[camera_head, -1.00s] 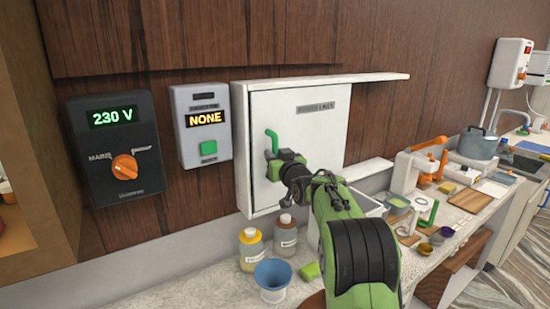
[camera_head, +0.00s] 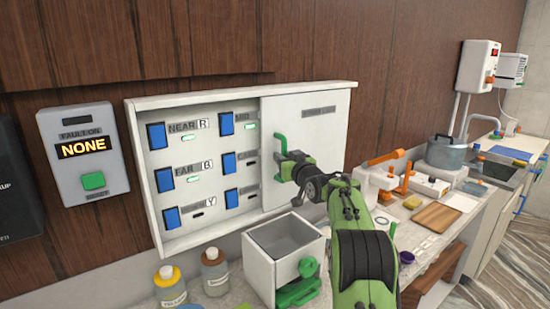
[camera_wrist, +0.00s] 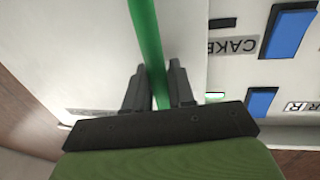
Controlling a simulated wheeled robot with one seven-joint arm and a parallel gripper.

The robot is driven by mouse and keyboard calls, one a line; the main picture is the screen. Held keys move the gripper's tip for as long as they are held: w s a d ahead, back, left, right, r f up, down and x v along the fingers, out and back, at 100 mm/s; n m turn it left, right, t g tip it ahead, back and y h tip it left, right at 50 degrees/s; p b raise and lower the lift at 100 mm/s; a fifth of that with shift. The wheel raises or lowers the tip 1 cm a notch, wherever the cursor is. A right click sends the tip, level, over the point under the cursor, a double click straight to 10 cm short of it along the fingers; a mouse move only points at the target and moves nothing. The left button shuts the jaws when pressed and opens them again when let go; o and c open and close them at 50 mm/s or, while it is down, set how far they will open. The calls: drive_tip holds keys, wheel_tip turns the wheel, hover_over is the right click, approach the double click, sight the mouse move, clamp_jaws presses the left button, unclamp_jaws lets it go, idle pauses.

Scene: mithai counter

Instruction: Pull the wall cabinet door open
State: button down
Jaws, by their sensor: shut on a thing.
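The wall cabinet (camera_head: 240,92) is a white box on the wood-panelled wall. Its flat white door (camera_head: 318,145) stands at the right and covers only that side. The left part is uncovered and shows several blue switches (camera_head: 168,179) with labels. A green upright handle (camera_head: 279,143) sits on the door's left side. My gripper (camera_head: 283,165) is shut on this handle. In the wrist view the green handle (camera_wrist: 147,45) passes between the two dark fingers of my gripper (camera_wrist: 158,82), with the door (camera_wrist: 75,60) behind it.
A grey fault box (camera_head: 83,155) reading NONE hangs left of the cabinet. A pot (camera_head: 447,153) is on the counter at right.

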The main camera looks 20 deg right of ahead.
drive_tip(key=d, duration=0.2)
drive_tip(key=shift+w+d+f+p, duration=0.1)
drive_tip(key=shift+w+d+p, duration=0.2)
drive_tip(key=c, duration=1.1)
unclamp_jaws()
drive_tip(key=shift+s, duration=0.1)
drive_tip(key=s+b, duration=0.5)
drive_tip(key=s, duration=1)
drive_tip(key=shift+s+a, duration=0.1)
drive_tip(key=shift+s, duration=0.2)
